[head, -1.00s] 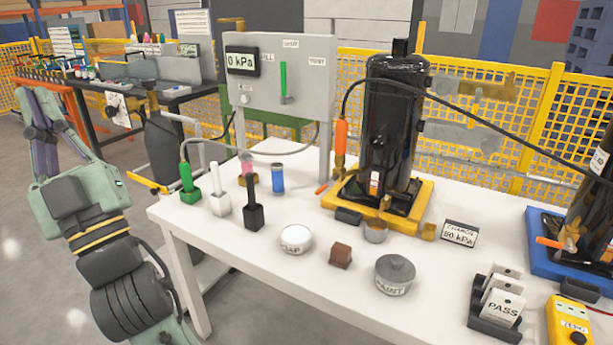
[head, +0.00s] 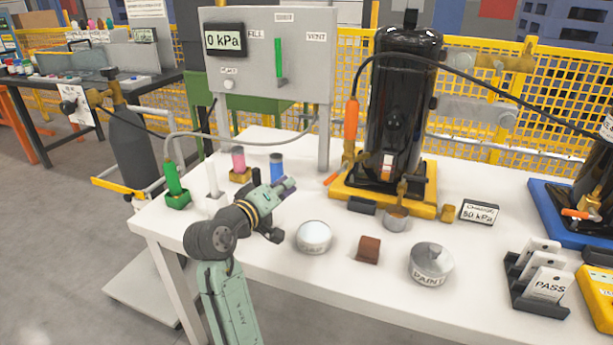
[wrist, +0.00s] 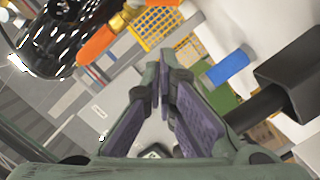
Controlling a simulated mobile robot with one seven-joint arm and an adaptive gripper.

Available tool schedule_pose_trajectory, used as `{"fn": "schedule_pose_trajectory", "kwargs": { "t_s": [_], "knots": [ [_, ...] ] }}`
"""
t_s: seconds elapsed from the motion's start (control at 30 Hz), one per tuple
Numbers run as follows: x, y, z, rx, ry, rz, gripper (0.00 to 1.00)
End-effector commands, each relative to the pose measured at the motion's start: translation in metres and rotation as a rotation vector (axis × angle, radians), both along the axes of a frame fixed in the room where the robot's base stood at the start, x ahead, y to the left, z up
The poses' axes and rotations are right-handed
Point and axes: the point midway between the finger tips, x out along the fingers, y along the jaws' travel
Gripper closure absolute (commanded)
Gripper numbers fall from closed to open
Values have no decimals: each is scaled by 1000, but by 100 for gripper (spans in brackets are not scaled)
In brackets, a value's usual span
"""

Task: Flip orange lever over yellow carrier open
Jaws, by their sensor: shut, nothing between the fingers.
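The orange lever (head: 334,178) slants down to the left beside the brass valve, at the left edge of the yellow carrier (head: 425,206). A black compressor (head: 400,110) stands upright on the carrier. My gripper (head: 289,186) is shut and empty over the table, left of the lever and apart from it, close to the blue cylinder (head: 277,165). In the wrist view my closed purple fingers (wrist: 165,65) point up, with the compressor (wrist: 70,30) at upper left. An orange part (wrist: 97,44) shows beside it; I cannot tell whether it is the lever or the hose grip.
A hose with an orange grip (head: 351,120) rises left of the compressor. A green-handled item (head: 173,180) and a white one (head: 213,190) stand left of my arm. A white round cap (head: 313,237), a brown block (head: 368,249) and a paint tin (head: 431,263) line the front.

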Motion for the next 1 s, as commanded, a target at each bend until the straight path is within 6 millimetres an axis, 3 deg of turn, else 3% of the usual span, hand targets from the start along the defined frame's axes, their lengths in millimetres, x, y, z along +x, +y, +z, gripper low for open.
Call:
{"fn": "schedule_pose_trajectory", "kwargs": {
  "t_s": [0.17, 0.6, 0.8, 1.0],
  "knots": [
    [14, -9, -1, -3, 4, -7, 100],
    [91, -51, -14, -1, 5, -7, 100],
    [98, -71, -29, 0, 3, -4, 100],
    [101, -76, -34, 0, 1, -2, 100]
  ]
}}
